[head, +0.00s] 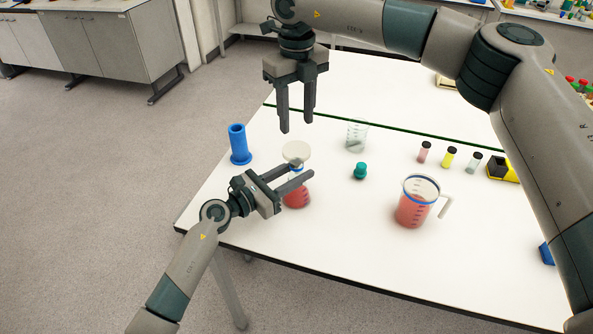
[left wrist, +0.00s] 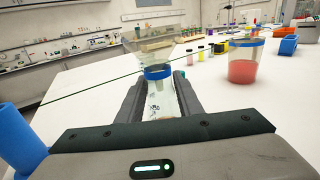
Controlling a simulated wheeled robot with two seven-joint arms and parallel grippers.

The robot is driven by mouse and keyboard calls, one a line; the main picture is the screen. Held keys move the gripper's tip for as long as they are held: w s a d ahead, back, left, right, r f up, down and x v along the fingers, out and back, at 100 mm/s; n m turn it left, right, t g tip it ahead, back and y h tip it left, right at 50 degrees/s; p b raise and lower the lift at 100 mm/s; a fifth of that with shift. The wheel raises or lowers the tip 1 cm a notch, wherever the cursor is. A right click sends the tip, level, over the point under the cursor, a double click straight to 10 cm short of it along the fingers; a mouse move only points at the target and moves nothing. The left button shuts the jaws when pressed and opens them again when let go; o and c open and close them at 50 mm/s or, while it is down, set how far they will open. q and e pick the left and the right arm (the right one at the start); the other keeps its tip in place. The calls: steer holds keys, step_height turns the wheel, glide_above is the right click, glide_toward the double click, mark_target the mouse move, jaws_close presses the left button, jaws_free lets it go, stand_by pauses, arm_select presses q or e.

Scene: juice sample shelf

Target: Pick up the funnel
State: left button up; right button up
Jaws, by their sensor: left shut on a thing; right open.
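The pale, round-mouthed funnel (head: 296,150) sits on top of a bottle (head: 296,198) holding red liquid near the table's left side. In the left wrist view the funnel (left wrist: 152,48) looks clear and wide above the blue neck ring of the bottle (left wrist: 163,105). My left gripper (head: 304,169) is shut on the bottle below the funnel, one finger on each side. My right gripper (head: 297,126) is open and empty, pointing down, above and just behind the funnel in the head view.
A blue cylinder (head: 239,145) stands left of the bottle. A clear beaker (head: 356,135), a teal-capped item (head: 360,171) and a jug of red liquid (head: 414,208) stand to the right. Small vials (head: 448,157) are farther right. The table's front is clear.

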mark_target(296, 149)
steer(key=o, duration=0.7)
steer(key=n, duration=0.7)
steer(key=r+n, duration=0.1)
steer(key=n, duration=0.2)
steer(key=shift+s+d+r, duration=0.1)
steer(key=shift+s+d, duration=0.15)
steer(key=shift+s, duration=0.05)
step_height(296, 149, down, 7)
steer(key=shift+r, duration=0.15)
steer(key=shift+w+a+f, duration=0.15)
steer(key=shift+f, duration=1.2)
steer(key=shift+w+a+f, duration=0.1)
steer(key=shift+w+f, duration=0.05)
steer(key=shift+f, duration=1.2)
